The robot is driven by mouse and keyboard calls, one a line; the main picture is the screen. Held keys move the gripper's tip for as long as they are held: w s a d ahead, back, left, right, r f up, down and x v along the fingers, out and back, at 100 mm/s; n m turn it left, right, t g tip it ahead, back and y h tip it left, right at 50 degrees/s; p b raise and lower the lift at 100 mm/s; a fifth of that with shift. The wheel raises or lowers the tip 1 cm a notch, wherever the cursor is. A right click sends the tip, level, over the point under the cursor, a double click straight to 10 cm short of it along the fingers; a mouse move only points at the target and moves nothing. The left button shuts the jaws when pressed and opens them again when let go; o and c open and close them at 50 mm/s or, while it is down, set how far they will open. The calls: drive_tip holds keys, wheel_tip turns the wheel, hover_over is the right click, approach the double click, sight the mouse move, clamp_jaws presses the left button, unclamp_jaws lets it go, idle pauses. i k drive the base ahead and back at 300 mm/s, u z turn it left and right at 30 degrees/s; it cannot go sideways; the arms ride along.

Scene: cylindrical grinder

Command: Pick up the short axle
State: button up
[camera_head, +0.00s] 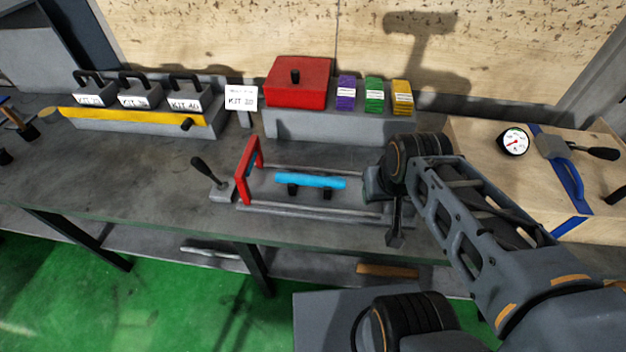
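A light blue rod (311,181) lies level across two small dark supports in a low frame (330,213) on the grey workbench. The frame has a red upright end (249,170) at its left. The blue rod is the only axle-like part I see on the bench top, but its length class cannot be told. My gripper (395,236) hangs pointing down, to the right of the rod and apart from it in the picture. It is seen edge-on, so its opening does not show. My arm hides the right end of the frame.
A dark-handled lever (210,178) stands left of the frame. Behind are a red box (299,82), purple, green and yellow blocks, and weights on a yellow-fronted stand (140,121). A wooden box with a gauge (513,142) stands right. Bars lie on the lower shelf.

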sight(336, 183)
drive_tip(key=k, duration=0.5)
drive_tip(key=z, duration=3.4)
drive_tip(key=k, duration=2)
drive_tip(key=u, duration=2.3)
drive_tip(key=i, duration=0.5)
drive_tip(key=z, duration=0.05)
